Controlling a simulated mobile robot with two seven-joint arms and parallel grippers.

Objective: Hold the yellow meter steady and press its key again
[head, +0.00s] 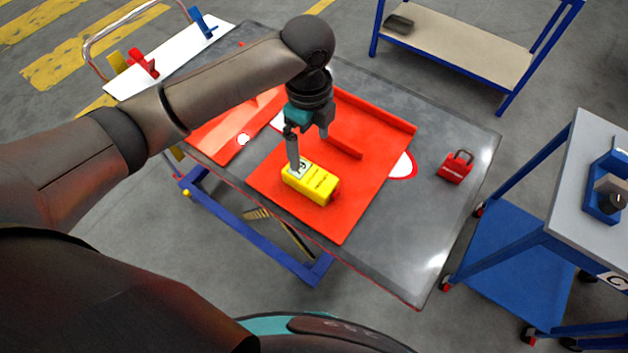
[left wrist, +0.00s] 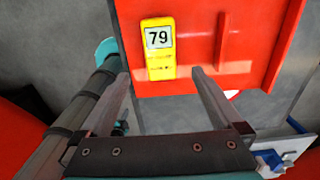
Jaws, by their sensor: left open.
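The yellow meter (head: 311,184) lies on the red panel (head: 350,207) near its front edge. In the left wrist view the meter (left wrist: 159,66) shows its display reading 79, with small marks below it; I cannot make out which is the key. My left gripper (head: 308,151) is open with nothing between its fingers. One finger overlaps the meter's display end in the head view; I cannot tell whether they touch. In the left wrist view the gripper (left wrist: 160,74) has its fingers on either side of the meter's lower end. My right gripper is not in view.
The panel has a raised red rib (head: 342,147) behind the meter. A red padlock (head: 457,167) stands on the dark table (head: 412,236), right of the panel. A white board with colored clamps (head: 143,64) is at the back left. A blue cart (head: 510,240) stands at the right.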

